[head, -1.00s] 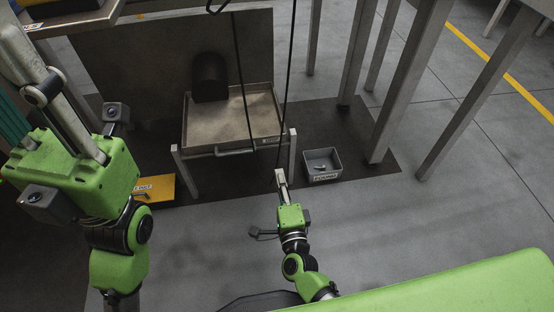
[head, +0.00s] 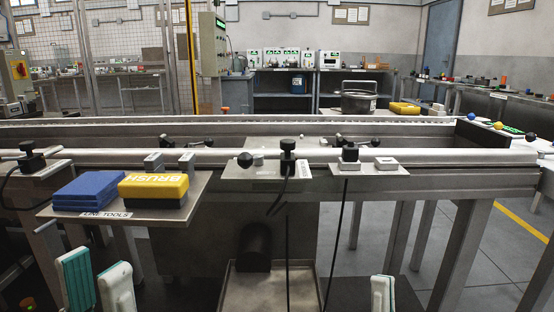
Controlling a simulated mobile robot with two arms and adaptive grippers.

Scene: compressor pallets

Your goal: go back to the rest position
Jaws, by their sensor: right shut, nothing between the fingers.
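My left gripper (head: 96,272) shows at the bottom left in the head view. Its two pale fingers with teal pads stand apart with a gap between them, and nothing shows in the gap. It is below and in front of the line tools shelf (head: 118,211). My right gripper (head: 383,292) shows at the bottom, right of centre. Its fingers point up, are together, and hold nothing. The rest of both arms is out of the picture.
Blue pads (head: 90,190) and a yellow brush block (head: 153,190) lie on the shelf. A long metal rail line (head: 440,155) crosses ahead, with a dark pot (head: 353,103) beyond. Thin black cables (head: 341,235) hang down. Below is a metal tray table (head: 238,285). Floor shows at the right.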

